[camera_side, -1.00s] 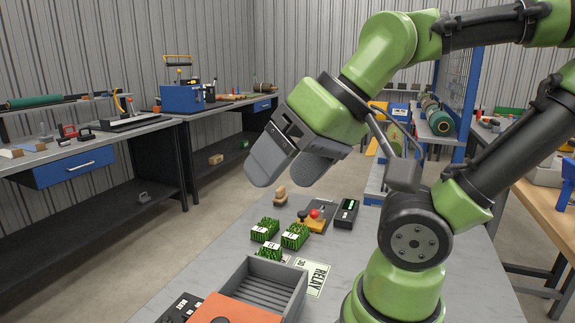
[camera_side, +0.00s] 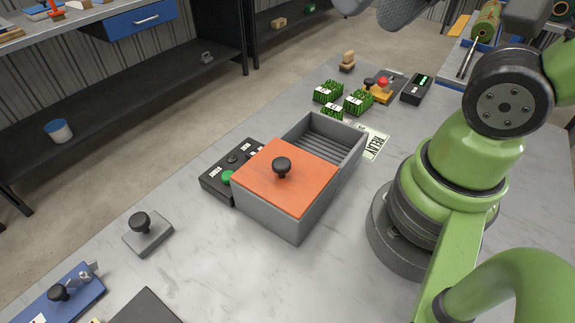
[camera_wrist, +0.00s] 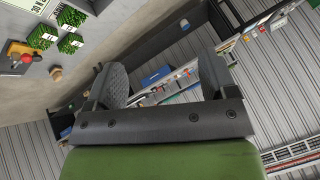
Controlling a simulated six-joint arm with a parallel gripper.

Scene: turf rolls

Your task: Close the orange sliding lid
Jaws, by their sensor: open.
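The orange sliding lid (camera_side: 285,178) with a black knob (camera_side: 282,166) lies on the grey box (camera_side: 300,221). It covers the near part of the box. The far part (camera_side: 331,140) is uncovered and shows a ribbed, empty-looking inside. My gripper (camera_side: 385,8) is only partly in the side view, cut off at the top edge, high and well away from the lid. In the wrist view my gripper (camera_wrist: 164,84) has its two fingers spread apart with nothing between them. The lid does not show in the wrist view.
A grey block with a black knob (camera_side: 148,233) stands at the left.

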